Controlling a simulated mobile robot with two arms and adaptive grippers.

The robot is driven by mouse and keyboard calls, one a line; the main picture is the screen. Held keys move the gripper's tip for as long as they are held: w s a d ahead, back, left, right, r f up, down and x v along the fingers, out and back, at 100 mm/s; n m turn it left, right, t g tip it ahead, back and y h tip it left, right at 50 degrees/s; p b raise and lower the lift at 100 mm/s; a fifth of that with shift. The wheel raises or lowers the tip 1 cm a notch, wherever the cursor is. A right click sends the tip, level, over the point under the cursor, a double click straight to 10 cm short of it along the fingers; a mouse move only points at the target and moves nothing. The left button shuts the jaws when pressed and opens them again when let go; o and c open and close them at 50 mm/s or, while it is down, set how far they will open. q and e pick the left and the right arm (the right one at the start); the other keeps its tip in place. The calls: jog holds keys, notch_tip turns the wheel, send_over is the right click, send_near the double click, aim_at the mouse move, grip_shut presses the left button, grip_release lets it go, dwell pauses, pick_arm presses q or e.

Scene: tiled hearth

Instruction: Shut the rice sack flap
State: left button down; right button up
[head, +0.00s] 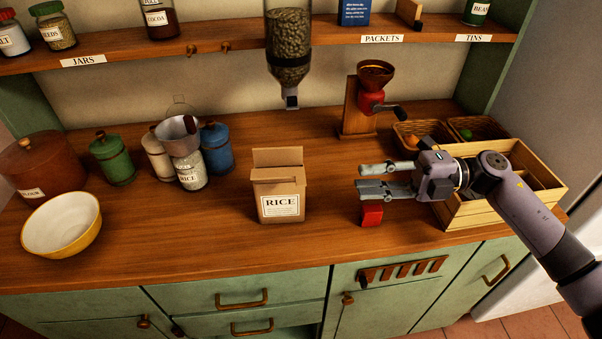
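The rice sack (281,205) is a brown, box-like paper bag with a white RICE label, upright in the middle of the wooden counter. Its flap (277,157) stands up along the back of the top, so the sack is open. My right gripper (363,178) is to the right of the sack, pointing left, with a clear gap between it and the sack. Its two fingers are apart with nothing seen between them. My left gripper is not in view.
A small red box (371,215) sits just below my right gripper. A wooden crate (480,211) lies under my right arm. Canisters and a yellow bowl (62,224) stand left.

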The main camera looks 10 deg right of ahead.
aim_at(301, 181)
jog(key=a+p, duration=0.1)
jog(key=a, duration=0.3)
jog(key=a+p, duration=0.1)
jog(key=a, duration=0.3)
jog(key=w+a+p, duration=0.1)
jog(key=a, duration=0.3)
jog(key=shift+w+a, duration=0.1)
jog(key=shift+a, duration=0.25)
jog(key=shift+c, duration=0.5)
grip_shut()
